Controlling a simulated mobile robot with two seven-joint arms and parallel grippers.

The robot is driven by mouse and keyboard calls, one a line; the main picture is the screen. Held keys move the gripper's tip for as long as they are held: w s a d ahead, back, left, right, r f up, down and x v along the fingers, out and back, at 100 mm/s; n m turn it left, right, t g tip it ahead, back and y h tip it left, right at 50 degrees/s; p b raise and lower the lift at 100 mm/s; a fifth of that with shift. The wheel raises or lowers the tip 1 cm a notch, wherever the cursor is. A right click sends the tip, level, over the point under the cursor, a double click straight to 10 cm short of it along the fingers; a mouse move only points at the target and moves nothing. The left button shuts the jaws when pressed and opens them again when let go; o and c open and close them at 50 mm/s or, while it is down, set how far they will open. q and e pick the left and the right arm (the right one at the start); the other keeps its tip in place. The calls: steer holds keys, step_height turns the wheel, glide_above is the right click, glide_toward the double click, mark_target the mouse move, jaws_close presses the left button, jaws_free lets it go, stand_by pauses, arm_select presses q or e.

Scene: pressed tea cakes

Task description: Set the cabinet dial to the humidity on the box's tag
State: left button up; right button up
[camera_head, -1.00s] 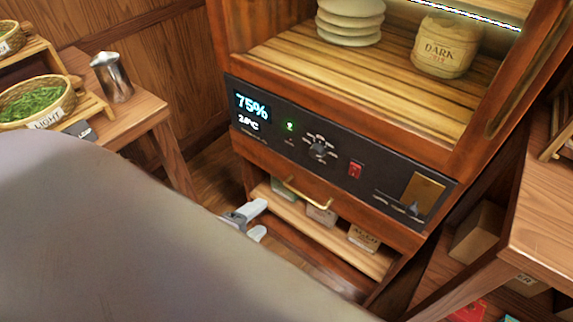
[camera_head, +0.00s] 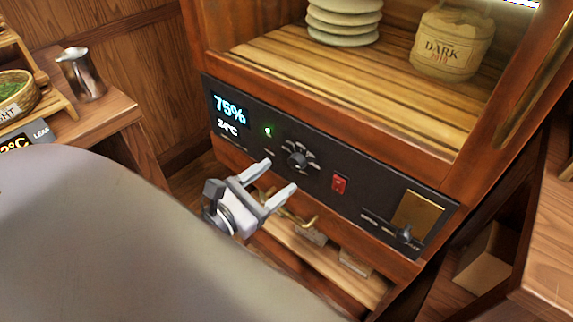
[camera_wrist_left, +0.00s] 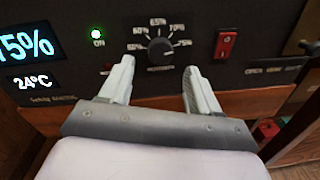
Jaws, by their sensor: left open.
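The cabinet dial (camera_head: 298,159) is a dark round knob on the black control panel (camera_head: 322,180). In the left wrist view the dial (camera_wrist_left: 160,50) sits a little beyond and between my fingertips, with marks around it that include 65%, 70% and 75%. Its pointer direction is hard to tell. The display (camera_head: 229,108) reads 75% and 24°C. My left gripper (camera_head: 276,178) is open and empty, just below and left of the dial in the head view. It also shows in the left wrist view (camera_wrist_left: 160,75). The box's tag is not readable here. My right gripper is not in view.
A red switch (camera_head: 339,185) is right of the dial, and a slider (camera_head: 404,235) sits further right. A green light (camera_head: 268,130) is lit. A brass drawer handle (camera_head: 290,212) lies below the panel.

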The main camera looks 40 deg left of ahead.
mark_target(293, 166)
arm_select(q)
steer(key=shift+w+d+p, duration=0.15)
steer(key=shift+w+p, duration=0.2)
steer(key=shift+w, duration=0.7)
steer(key=shift+w+d+p, duration=0.15)
steer(key=shift+w+p, duration=0.2)
steer(key=shift+w, duration=0.7)
steer(key=c, duration=1)
